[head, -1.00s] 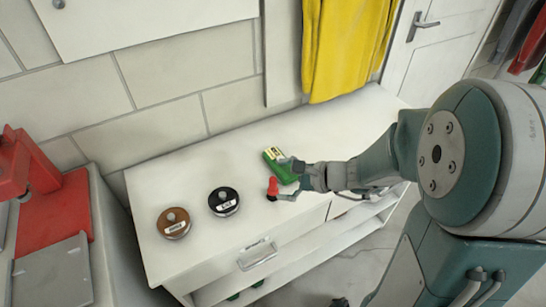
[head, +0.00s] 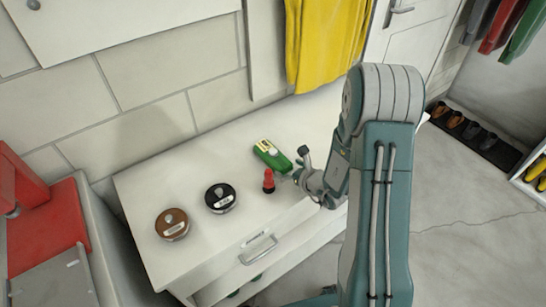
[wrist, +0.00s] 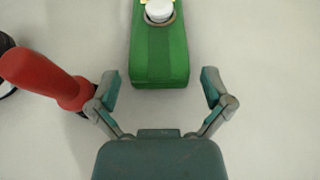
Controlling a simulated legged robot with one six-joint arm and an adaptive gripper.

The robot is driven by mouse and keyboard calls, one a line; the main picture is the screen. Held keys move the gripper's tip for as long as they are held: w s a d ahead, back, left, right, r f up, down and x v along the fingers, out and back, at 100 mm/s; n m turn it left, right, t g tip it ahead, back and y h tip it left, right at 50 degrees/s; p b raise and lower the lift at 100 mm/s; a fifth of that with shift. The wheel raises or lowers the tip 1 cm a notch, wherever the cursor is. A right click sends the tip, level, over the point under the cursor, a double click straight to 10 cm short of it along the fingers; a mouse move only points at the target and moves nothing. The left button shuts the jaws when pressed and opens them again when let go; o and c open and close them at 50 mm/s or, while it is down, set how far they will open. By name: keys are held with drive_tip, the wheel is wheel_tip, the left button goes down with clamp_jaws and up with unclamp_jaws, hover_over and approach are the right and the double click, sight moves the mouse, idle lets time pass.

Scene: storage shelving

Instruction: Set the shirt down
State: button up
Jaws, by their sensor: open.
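My gripper (head: 296,167) is open and empty, low over the white cabinet top. No shirt is in it. In the wrist view, the fingers (wrist: 160,88) are spread at the near end of a green container (wrist: 160,60) with a white cap. This container (head: 271,155) lies on the cabinet beside a small red-handled object (head: 268,181). The red handle (wrist: 45,80) is by the left finger; I cannot tell whether they touch. A yellow cloth (head: 325,40) hangs on the wall; I cannot tell if it is a shirt. Garments (head: 505,25) hang at the top right.
A brown round tin (head: 172,224) and a black round tin (head: 220,197) stand on the white cabinet (head: 140,185), left of my gripper. A red machine (head: 45,225) is at far left. Shoes (head: 470,130) sit on a dark mat at right. The floor between is clear.

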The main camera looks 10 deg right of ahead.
sight(277, 161)
drive_tip(key=x, duration=0.5)
drive_tip(key=shift+w+a+r, duration=0.2)
drive_tip(key=shift+w, duration=0.05)
drive_tip(key=shift+w+f, duration=0.1)
drive_tip(key=shift+w, duration=0.15)
drive_tip(key=shift+s, duration=0.1)
drive_tip(key=c, duration=1)
drive_tip(key=shift+c, duration=0.2)
